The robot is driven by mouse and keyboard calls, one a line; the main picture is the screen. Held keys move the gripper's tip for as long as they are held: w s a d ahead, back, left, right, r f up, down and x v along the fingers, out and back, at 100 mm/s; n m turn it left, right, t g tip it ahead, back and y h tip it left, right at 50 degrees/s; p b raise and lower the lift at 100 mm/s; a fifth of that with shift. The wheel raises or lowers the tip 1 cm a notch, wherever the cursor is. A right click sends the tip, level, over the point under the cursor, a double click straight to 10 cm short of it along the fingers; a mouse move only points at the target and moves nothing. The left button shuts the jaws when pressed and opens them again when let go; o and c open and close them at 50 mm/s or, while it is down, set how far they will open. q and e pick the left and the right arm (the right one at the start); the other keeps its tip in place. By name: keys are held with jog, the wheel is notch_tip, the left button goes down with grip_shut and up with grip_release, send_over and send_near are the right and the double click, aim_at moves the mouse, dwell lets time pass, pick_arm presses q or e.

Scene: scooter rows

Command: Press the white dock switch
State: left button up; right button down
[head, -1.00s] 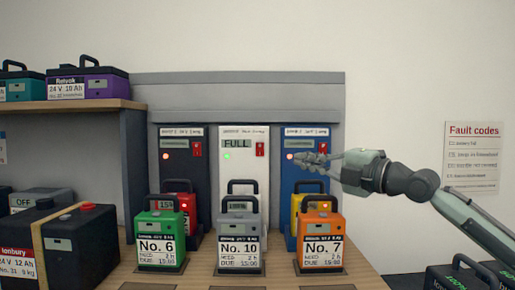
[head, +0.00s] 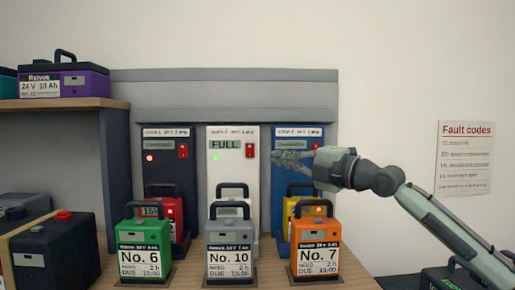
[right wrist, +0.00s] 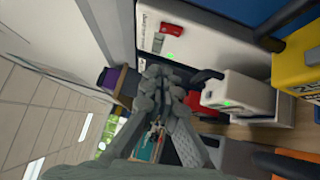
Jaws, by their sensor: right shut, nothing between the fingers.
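The white dock (head: 239,170) stands in the middle of three docks, with a FULL display and a green light. Its red switch (head: 250,150) is at the upper right of its face, and it also shows in the right wrist view (right wrist: 171,29). My right gripper (head: 274,155) is shut and empty, its fingertips just right of that switch in the head view, overlapping the blue dock (head: 311,146). I see no contact with the switch. In the right wrist view the fingertips (right wrist: 158,72) point toward the white dock's face. My left gripper is not in view.
The black dock (head: 167,171) is on the left. Green (head: 146,238), grey (head: 230,241) and orange (head: 314,243) batteries stand in front of the docks. A shelf (head: 60,104) with a purple battery (head: 75,83) is at left. The wall right of the docks is bare around a fault-code sheet (head: 466,158).

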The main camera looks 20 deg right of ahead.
aim_at(247, 146)
jog(key=x, duration=0.3)
jog(key=d+p+x, duration=0.1)
jog(key=x, duration=0.2)
jog(key=w+x, duration=0.1)
jog(key=x, duration=0.2)
jog(key=shift+w+d+r, duration=0.1)
jog(key=shift+d+r, duration=0.05)
jog(key=shift+d, duration=0.15)
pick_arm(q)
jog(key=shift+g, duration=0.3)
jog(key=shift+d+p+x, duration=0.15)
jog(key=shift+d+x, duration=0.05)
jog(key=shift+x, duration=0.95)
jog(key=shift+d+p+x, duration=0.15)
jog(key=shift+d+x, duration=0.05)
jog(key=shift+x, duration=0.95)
pick_arm(e)
jog(key=shift+w+d, duration=0.15)
jog(key=shift+w, duration=0.45)
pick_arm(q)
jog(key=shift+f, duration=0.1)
